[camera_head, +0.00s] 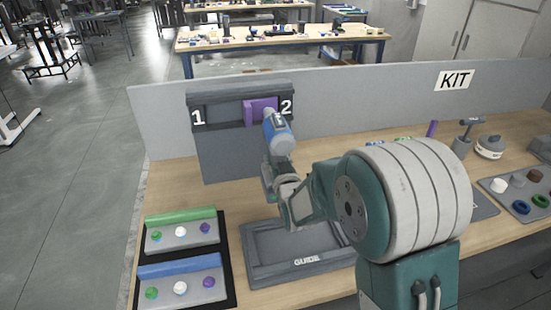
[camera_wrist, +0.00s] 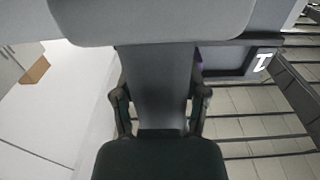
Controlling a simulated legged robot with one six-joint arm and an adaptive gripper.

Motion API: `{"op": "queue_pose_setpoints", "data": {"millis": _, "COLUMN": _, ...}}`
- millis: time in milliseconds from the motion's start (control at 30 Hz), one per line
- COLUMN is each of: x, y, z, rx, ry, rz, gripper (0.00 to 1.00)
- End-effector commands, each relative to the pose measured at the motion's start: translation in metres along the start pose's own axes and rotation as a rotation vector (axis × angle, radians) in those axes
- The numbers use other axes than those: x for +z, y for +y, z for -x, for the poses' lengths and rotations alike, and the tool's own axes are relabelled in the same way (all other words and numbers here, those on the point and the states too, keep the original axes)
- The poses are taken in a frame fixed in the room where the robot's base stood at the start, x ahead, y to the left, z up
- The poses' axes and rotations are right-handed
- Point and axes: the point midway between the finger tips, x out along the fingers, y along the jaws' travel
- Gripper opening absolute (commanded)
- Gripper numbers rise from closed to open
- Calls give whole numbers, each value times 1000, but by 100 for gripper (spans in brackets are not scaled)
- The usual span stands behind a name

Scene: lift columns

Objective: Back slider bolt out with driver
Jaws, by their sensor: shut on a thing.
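The purple slider (camera_head: 258,111) sits in the grey rail (camera_head: 220,111) on the upright panel, near the mark 2. A blue and light-grey driver (camera_head: 279,136) is held up in front of the slider's right part, its far end at or close to the slider. My gripper (camera_head: 270,178) is below the driver. In the wrist view my gripper (camera_wrist: 161,100) is shut on the driver's grey grip (camera_wrist: 160,75), one finger on each side. The bolt is hidden behind the driver, and I cannot tell whether the driver touches it.
An empty grey tray marked GUIDE (camera_head: 307,261) lies below the panel. Green (camera_head: 180,230) and blue (camera_head: 181,278) topped blocks lie on a black mat at left. A grey partition marked KIT (camera_head: 400,95) stands behind. Small parts (camera_head: 522,188) are at right.

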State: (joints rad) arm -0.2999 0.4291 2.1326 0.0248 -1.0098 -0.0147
Motion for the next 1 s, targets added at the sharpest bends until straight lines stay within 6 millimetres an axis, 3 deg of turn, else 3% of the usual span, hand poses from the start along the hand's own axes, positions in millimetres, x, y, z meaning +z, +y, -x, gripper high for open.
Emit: {"op": "queue_pose_setpoints", "data": {"millis": 1000, "x": 1, "y": 0, "z": 38, "rx": 0, "ry": -4, "rz": -1, "gripper": 0}}
